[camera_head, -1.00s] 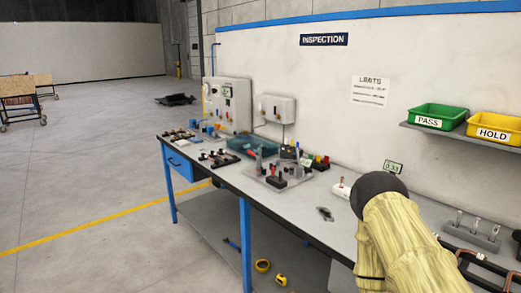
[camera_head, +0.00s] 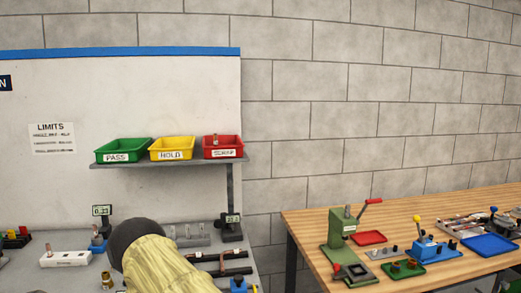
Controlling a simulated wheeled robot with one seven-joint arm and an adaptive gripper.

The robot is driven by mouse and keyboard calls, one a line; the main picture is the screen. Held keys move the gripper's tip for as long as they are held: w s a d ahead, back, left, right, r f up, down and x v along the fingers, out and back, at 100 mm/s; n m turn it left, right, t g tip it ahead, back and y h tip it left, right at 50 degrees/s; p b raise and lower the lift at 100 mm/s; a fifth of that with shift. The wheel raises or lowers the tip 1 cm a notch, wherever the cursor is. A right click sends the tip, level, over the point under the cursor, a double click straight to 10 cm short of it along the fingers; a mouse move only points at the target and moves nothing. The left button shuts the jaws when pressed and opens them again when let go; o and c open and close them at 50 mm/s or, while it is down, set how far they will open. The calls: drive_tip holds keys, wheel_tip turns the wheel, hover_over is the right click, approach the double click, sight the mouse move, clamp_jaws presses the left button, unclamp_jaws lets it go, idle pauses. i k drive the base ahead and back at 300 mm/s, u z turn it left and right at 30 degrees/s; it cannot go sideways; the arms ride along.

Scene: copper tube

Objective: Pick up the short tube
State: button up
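I cannot tell which piece is the short tube. Dark tubes with copper-coloured ends (camera_head: 218,256) lie at the right end of the inspection bench, partly behind my arm. A small brass-coloured piece (camera_head: 107,281) stands at the bench's lower edge of view. A white block (camera_head: 66,259) with a small copper-coloured piece on it sits at the left. My yellow-sleeved arm with a dark round joint rises at the bottom and covers part of the bench. My gripper does not show.
Green PASS (camera_head: 123,150), yellow HOLD (camera_head: 172,148) and red (camera_head: 222,147) bins stand on a wall shelf. A grey block with upright pins (camera_head: 190,234) is behind my arm. A wooden table (camera_head: 310,222) at the right carries a green press (camera_head: 340,232) and fixtures.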

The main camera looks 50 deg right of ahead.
sight(96, 231)
drive_tip(key=z, duration=0.85)
drive_tip(key=k, duration=0.55)
drive_tip(key=u, duration=1.3)
drive_tip(key=i, duration=0.4)
drive_tip(key=u, duration=0.75)
drive_tip(key=i, duration=1.2)
drive_tip(key=z, duration=0.3)
drive_tip(key=i, duration=0.8)
drive_tip(key=z, duration=0.85)
